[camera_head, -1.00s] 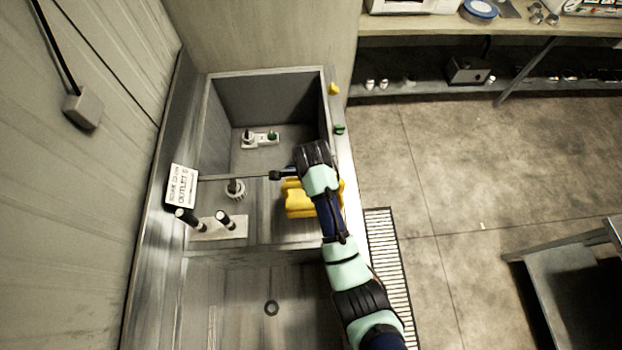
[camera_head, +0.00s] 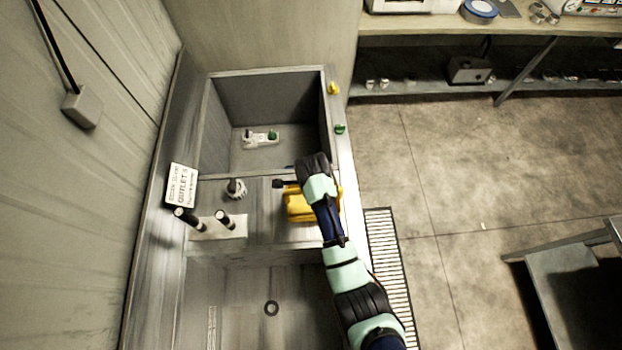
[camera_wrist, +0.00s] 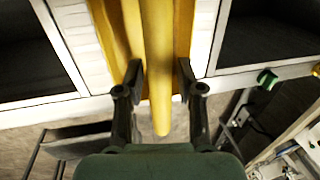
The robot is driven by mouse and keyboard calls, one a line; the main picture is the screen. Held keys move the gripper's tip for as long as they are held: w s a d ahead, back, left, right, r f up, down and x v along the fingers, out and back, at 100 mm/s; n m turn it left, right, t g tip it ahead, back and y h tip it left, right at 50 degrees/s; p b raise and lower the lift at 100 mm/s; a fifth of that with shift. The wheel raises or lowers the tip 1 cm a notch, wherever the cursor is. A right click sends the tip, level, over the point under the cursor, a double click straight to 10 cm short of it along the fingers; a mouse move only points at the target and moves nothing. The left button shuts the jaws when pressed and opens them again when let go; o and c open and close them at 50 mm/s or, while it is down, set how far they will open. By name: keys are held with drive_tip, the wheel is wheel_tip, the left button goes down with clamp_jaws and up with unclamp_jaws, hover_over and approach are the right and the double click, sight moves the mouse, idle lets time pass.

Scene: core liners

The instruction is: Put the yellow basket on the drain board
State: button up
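The yellow basket (camera_head: 298,206) is on the flat grey strip between the two sink basins, partly hidden under my wrist in the head view. In the wrist view it shows as yellow walls and a rounded yellow bar (camera_wrist: 160,45) seen close up. The drain board (camera_head: 262,225) appears to be this strip; white ribbed panels (camera_wrist: 80,35) flank the basket in the wrist view. My gripper (camera_wrist: 161,82) is directly above the basket, with one finger on each side of the bar. The fingers look apart, with narrow gaps to the bar. Contact beneath the basket is hidden.
The upper basin (camera_head: 265,98) holds a white outlet strip (camera_head: 260,137). Black-handled taps (camera_head: 225,220) and a sign (camera_head: 182,186) stand left of the basket. The lower basin (camera_head: 235,310) is empty but for its drain. Yellow and green knobs (camera_head: 340,129) line the right rim.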

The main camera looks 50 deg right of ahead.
wheel_tip(320, 180, up, 12)
drive_tip(key=s+a+p, duration=0.1)
drive_tip(key=shift+s+a, duration=0.3)
drive_tip(key=shift+s, duration=0.05)
drive_tip(key=shift+a+r, duration=0.1)
idle(0.3)
drive_tip(key=w+a+r+n+t, duration=0.25)
drive_tip(key=a+r+n, duration=0.25)
drive_tip(key=a+n, duration=0.3)
drive_tip(key=w+a+r+n+t, duration=0.2)
drive_tip(key=a+r+n+t, duration=0.2)
drive_tip(key=a+n, duration=0.3)
drive_tip(key=s+a+r+n+t+y, duration=0.1)
drive_tip(key=s+a+r+n+t, duration=0.2)
drive_tip(key=a+r+n, duration=0.7)
drive_tip(key=shift+s+a+n+t+y, duration=0.25)
drive_tip(key=shift+n+t+y, duration=0.05)
drive_tip(key=shift+n+t, duration=0.55)
